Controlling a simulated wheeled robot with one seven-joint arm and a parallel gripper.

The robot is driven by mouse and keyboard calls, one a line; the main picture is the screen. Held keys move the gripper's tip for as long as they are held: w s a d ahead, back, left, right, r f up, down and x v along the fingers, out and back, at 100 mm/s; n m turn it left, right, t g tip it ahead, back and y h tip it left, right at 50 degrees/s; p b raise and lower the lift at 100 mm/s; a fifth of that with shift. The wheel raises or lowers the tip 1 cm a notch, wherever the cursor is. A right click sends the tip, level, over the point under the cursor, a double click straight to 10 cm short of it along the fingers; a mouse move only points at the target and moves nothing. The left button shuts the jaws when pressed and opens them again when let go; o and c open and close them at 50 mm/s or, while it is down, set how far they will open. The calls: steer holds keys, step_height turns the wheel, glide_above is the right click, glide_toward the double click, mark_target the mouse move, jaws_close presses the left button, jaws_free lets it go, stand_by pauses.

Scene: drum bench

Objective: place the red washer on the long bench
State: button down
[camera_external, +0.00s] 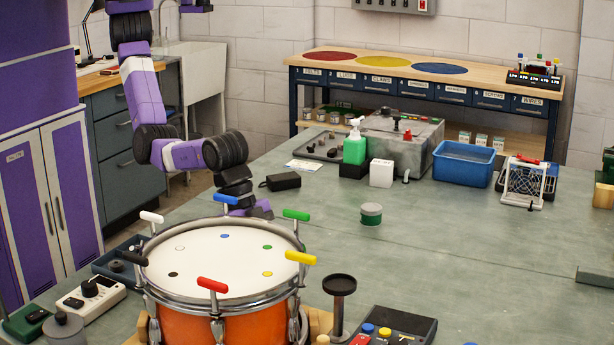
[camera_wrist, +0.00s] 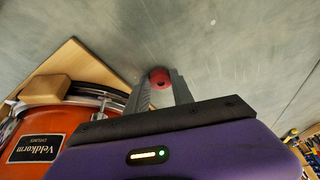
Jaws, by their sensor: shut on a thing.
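The red washer (camera_wrist: 160,76) shows between my gripper's fingertips in the wrist view. My gripper (camera_wrist: 157,88) is shut on it, and its hole looks dark. In the external view my gripper (camera_external: 258,210) is just behind the drum, close above the green-grey worktop; the washer is hidden there. I cannot tell whether the washer touches the worktop. A long wood-topped bench (camera_external: 490,78) with labelled blue drawers stands against the back wall. Its top carries red, yellow and blue round patches, and it is well away from my gripper.
An orange drum (camera_external: 200,258) with coloured T-handles stands on the green-grey worktop (camera_external: 480,255), in front of my gripper. The worktop's right middle is clear.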

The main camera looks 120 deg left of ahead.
steer(key=shift+f, duration=0.1)
steer(key=c, duration=1.1)
jaws_free()
steer(key=v, duration=1.2)
